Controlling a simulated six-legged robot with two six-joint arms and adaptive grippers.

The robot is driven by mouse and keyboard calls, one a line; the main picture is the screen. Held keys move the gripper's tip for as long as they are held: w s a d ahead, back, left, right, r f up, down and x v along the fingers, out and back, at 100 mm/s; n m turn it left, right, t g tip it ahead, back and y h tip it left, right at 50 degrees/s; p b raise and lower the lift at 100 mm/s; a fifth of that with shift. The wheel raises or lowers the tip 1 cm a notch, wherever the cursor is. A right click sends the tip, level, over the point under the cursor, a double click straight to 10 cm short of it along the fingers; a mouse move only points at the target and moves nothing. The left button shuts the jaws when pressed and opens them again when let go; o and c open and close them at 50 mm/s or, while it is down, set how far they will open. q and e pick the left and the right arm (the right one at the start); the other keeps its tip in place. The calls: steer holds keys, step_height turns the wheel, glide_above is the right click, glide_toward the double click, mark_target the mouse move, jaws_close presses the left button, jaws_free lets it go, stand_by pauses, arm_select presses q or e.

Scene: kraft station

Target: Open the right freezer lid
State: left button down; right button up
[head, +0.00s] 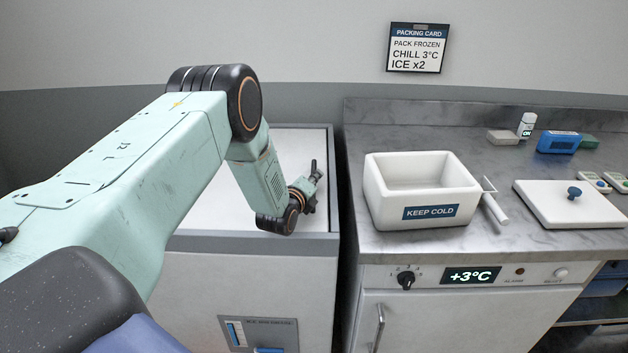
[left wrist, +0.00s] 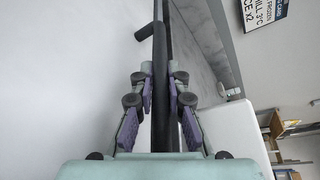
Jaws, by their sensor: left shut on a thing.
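The freezer (head: 260,285) is a white chest with a grey rim, left of the counter. Its white lid (head: 305,145) looks flat within the rim, and my left arm hides much of it. A dark bar handle (head: 314,167) shows at the lid's right side. My left gripper (head: 310,186) is at this handle. In the left wrist view the fingers (left wrist: 160,95) are closed on both sides of the dark handle (left wrist: 160,50), with the white lid surface (left wrist: 60,80) to the left. My right gripper is not in view.
The marble counter (head: 470,232) stands close on the right, separated by a narrow gap. On it are a white "KEEP COLD" box (head: 430,212), a white scoop-like tool (head: 494,203) and a white lid with a blue knob (head: 545,208). A packing card (head: 417,47) hangs on the wall.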

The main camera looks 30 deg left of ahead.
mark_target(224, 190)
arm_select(q)
steer(key=s+a+p, duration=0.1)
steer(key=s+a, duration=0.1)
steer(key=a, duration=0.1)
steer(key=s+a+p, duration=0.2)
steer(key=a, duration=0.2)
steer(key=s+a+p, duration=0.1)
steer(key=s+a, duration=0.2)
steer(key=a, duration=0.1)
steer(key=s+a, duration=0.2)
steer(key=a, duration=0.1)
steer(key=s+a+p, duration=0.1)
steer(key=s+a, duration=0.1)
steer(key=a, duration=0.1)
steer(key=s+a+p, duration=0.1)
steer(key=s+a, duration=0.1)
steer(key=a, duration=0.2)
steer(key=shift+s+a+f, duration=0.1)
steer(key=shift+s, duration=0.05)
steer(key=c, duration=1.6)
jaws_free()
steer(key=shift+c, duration=0.2)
steer(key=shift+s+r, duration=0.1)
steer(key=shift+r, duration=0.1)
